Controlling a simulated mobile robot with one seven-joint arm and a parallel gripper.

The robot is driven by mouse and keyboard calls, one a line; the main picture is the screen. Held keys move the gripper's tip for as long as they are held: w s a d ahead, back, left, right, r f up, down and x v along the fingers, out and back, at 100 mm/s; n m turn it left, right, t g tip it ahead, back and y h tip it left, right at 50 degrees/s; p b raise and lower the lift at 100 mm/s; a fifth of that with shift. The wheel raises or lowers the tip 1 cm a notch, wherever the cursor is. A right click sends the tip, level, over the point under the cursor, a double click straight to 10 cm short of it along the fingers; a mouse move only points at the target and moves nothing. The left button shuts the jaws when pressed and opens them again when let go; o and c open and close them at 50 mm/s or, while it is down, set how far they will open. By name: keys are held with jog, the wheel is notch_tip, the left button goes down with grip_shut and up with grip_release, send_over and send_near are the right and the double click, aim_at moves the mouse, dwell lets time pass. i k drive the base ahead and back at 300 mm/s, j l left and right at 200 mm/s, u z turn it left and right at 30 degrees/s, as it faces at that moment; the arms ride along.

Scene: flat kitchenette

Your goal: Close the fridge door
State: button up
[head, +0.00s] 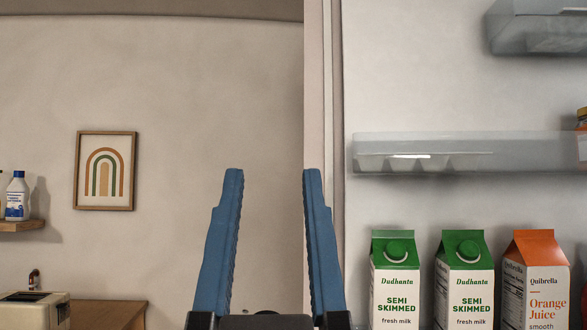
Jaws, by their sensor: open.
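The fridge door (400,90) fills the right of the head view with its inner side facing me, so it stands open. Its edge with the seal (330,90) runs upright near the middle of the picture. My gripper (273,172) is open and empty, its two blue fingers pointing up. The right finger overlaps the door's edge in the picture; I cannot tell whether it touches. The left finger shows against the wall. The fridge body and the door's outer side are not in view.
The door holds a clear shelf (460,150), two green milk cartons (395,285) (464,285) and an orange juice carton (535,285). A framed rainbow picture (105,170) hangs on the wall. At left are a bottle (17,197) on a shelf and a toaster-like appliance (35,312).

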aim_at(427, 117)
jog(key=i+j+u, duration=0.15)
jog(key=i+j, duration=0.15)
jog(key=i+j+u, duration=0.15)
jog(key=i, duration=0.3)
jog(key=i+j+u, duration=0.15)
jog(key=i+j, duration=0.2)
jog(key=i+j+u, duration=0.15)
jog(key=i, duration=0.35)
jog(key=i+z, duration=0.2)
jog(key=z, duration=0.2)
jog(key=i+j+z, duration=0.1)
jog(key=z, duration=0.3)
jog(key=i+j+z, duration=0.2)
jog(key=z, duration=0.2)
jog(key=i+j+z, duration=0.45)
jog(key=z, duration=0.35)
jog(key=i+j+z, duration=0.1)
jog(key=z, duration=0.35)
jog(key=j+z, duration=0.25)
jog(key=z, duration=0.15)
jog(key=j+z, duration=0.2)
jog(key=z, duration=0.25)
jog(key=j+z, duration=0.4)
jog(key=i+j+z, duration=0.1)
jog(key=j+z, duration=0.65)
jog(key=k, duration=0.05)
